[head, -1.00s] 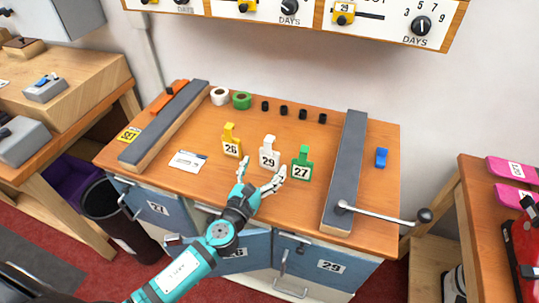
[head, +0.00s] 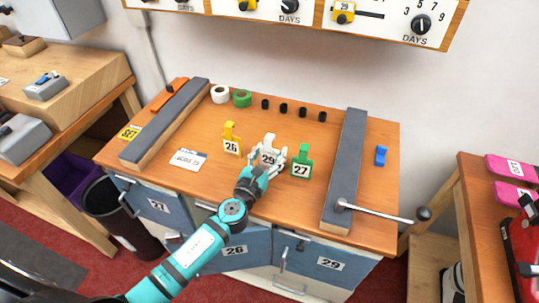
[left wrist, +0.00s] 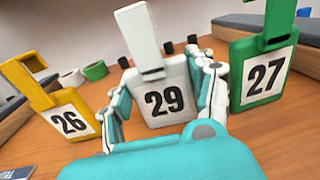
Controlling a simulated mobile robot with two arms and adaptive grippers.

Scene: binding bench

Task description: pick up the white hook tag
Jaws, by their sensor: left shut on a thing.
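The white hook tag (left wrist: 142,45), marked 29, stands upright on the wooden bench between two other tags. In the head view the white tag (head: 269,142) is partly hidden by my left gripper (head: 268,158). My left gripper (left wrist: 163,98) is shut on the white tag, with one finger along each side of it in the left wrist view. The yellow hook tag (head: 231,138), marked 26, stands to its left. The green hook tag (head: 302,161), marked 27, stands close to its right. My right gripper is not seen.
A grey-topped rail (head: 166,124) lies along the bench's left side, another (head: 345,170) along its right, with a lever (head: 380,213). A white card (head: 188,160) lies left of the tags. Tape rolls (head: 242,98) and several black pegs (head: 284,110) line the back.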

